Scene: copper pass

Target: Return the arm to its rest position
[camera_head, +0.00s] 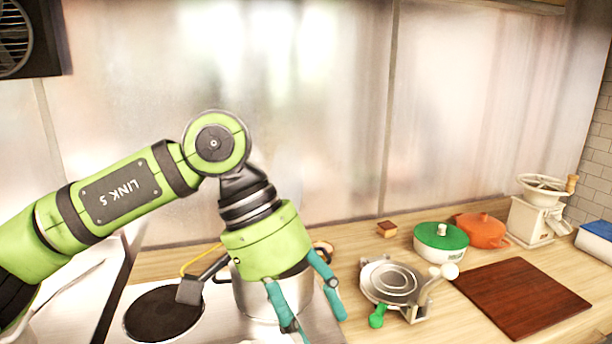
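My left arm (120,195) comes in from the left, rises to a joint and bends down to the right. Its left gripper (315,318) points downward over the stove area, in front of a metal pot (250,298). Its teal fingers are apart, with nothing visible between them. The gripper hides part of the pot; I cannot tell whether they touch. My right gripper is not in view.
A dark round burner (160,314) lies left of the pot. On the wooden counter stand a metal press-like device (392,284), a green-lidded pot (441,242), an orange pot (482,231), a dark cutting board (522,298) and a white grinder (535,222).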

